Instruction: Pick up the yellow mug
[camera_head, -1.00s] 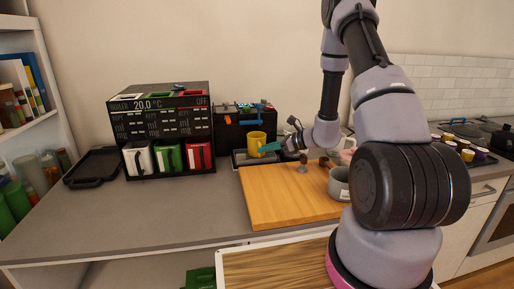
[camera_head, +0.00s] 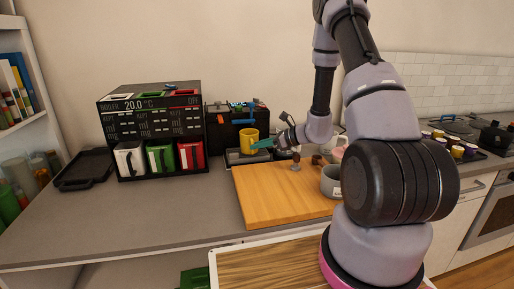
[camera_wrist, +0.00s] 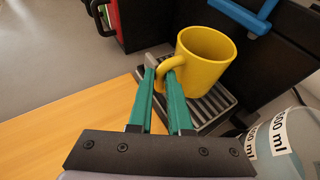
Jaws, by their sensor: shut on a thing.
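The yellow mug (camera_head: 249,141) is upright at the coffee machine behind the wooden board in the head view. In the wrist view the mug (camera_wrist: 205,58) is over a dark slatted drip tray (camera_wrist: 213,103), its handle toward my gripper. My gripper (camera_wrist: 164,70) has teal fingers, which are shut on the mug's handle. In the head view my gripper (camera_head: 262,144) reaches the mug from the right. I cannot tell whether the mug's base touches the tray.
The wooden board (camera_head: 275,195) lies in front of the mug. A grey pot (camera_head: 330,181) stands at its right edge. A clear container marked 500 ml (camera_wrist: 285,140) is close on the right in the wrist view. A dispenser with white, green and red containers (camera_head: 152,125) stands left.

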